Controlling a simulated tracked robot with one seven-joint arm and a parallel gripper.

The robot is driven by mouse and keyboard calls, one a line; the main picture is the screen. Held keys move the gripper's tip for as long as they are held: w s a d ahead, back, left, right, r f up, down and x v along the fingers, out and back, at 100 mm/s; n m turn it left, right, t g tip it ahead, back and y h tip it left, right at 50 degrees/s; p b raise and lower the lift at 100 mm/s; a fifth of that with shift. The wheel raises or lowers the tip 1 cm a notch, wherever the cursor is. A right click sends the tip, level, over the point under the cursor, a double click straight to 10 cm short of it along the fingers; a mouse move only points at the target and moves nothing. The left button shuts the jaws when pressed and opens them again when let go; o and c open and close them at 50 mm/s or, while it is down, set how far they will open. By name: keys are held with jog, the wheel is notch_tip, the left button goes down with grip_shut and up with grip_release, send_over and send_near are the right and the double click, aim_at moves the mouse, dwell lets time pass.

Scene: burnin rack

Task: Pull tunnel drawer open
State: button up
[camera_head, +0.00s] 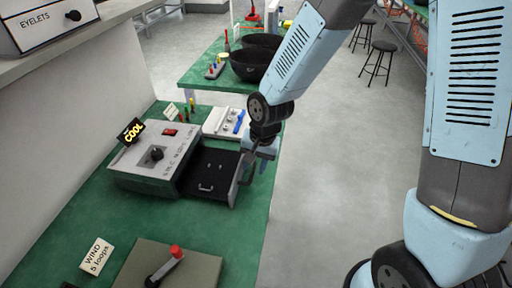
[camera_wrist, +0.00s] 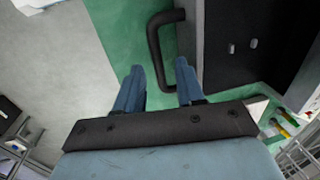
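The tunnel is a grey box (camera_head: 152,150) on the green bench, with a dial and a red switch on top. Its black drawer (camera_head: 208,172) sticks out of the right side, showing a dark inside with small light pegs; these also show in the wrist view, on the drawer (camera_wrist: 240,65). The dark bar handle (camera_head: 245,170) is at the drawer's outer end. My gripper (camera_head: 262,150) is just beside the handle. In the wrist view my gripper (camera_wrist: 158,75) is open, and the handle (camera_wrist: 155,45) shows between and beyond the fingertips. I cannot tell if they touch it.
A COOL sign (camera_head: 131,131) stands on the tunnel. A crank box (camera_head: 168,268) and a WIND sign (camera_head: 97,257) are nearer on the bench. A white tray (camera_head: 226,123) and black bowls (camera_head: 252,62) are behind. The floor (camera_head: 325,190) right of the bench is clear.

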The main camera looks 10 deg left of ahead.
notch_tip(320, 180, up, 13)
jog(key=d, duration=0.2)
jog(key=shift+d, duration=0.2)
dwell(0.6)
jog(key=w+d+r+t, duration=0.1)
jog(key=d+r+t, duration=0.1)
jog(key=d+r, duration=0.45)
jog(key=d+r+t, duration=0.1)
jog(key=d+r, duration=0.3)
jog(key=d, duration=0.5)
jog(key=s+d+r+t+h, duration=0.1)
jog(key=s+d+r, duration=0.2)
jog(key=d, duration=0.4)
jog(key=s+d+r+t+h, duration=0.1)
jog(key=s+d+r, duration=0.2)
jog(key=s+d, duration=0.2)
jog(key=d, duration=0.3)
jog(key=shift+r+t, duration=0.3)
jog(key=shift+r, duration=0.1)
jog(key=shift+a, duration=0.1)
